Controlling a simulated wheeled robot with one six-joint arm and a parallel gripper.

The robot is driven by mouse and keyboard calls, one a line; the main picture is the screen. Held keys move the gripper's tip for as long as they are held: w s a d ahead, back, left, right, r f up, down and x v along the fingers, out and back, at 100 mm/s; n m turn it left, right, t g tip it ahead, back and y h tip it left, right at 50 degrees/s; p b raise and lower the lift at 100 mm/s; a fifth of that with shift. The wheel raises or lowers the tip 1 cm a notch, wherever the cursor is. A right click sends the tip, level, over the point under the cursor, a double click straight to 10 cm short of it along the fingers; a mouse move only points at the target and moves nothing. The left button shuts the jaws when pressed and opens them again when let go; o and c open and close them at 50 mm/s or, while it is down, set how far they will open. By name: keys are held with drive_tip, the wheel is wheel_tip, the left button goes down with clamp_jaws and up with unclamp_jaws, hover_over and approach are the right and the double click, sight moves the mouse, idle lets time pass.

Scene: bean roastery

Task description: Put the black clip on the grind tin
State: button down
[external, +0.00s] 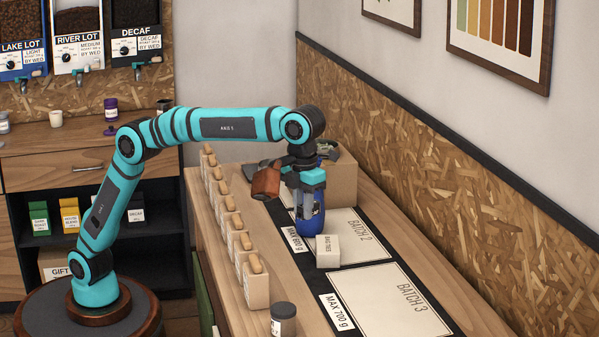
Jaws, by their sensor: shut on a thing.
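My gripper (309,208) points down over the Batch 2 area, its grey fingers against a rounded blue container (311,227). It looks shut on this container, which is upright; the gripper covers its upper part. I cannot tell whether the container touches the surface. I cannot make out the black clip. Dark and grey items (330,151) show in a cardboard box behind the gripper, too small to identify.
A small white box (328,251) stands close in front of the blue container. A row of tan bags (256,286) lines the counter's left edge. The Batch 3 sheet (388,300) is clear. A chipboard wall bounds the right.

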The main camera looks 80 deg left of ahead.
drive_tip(key=s+d+m, duration=0.4)
drive_tip(key=d+m, duration=0.1)
drive_tip(key=d, duration=0.7)
drive_tip(key=m, duration=0.5)
approach(275, 307)
drive_tip(key=shift+f, duration=3.25)
drive_tip(key=shift+f, duration=0.1)
drive_tip(key=c, duration=1.3)
unclamp_jaws()
drive_tip(key=shift+o, duration=0.2)
wheel_tip(275, 307, up, 7)
drive_tip(key=shift+d+f, duration=0.1)
drive_tip(key=shift+f, duration=0.1)
drive_tip(key=shift+r, duration=0.55)
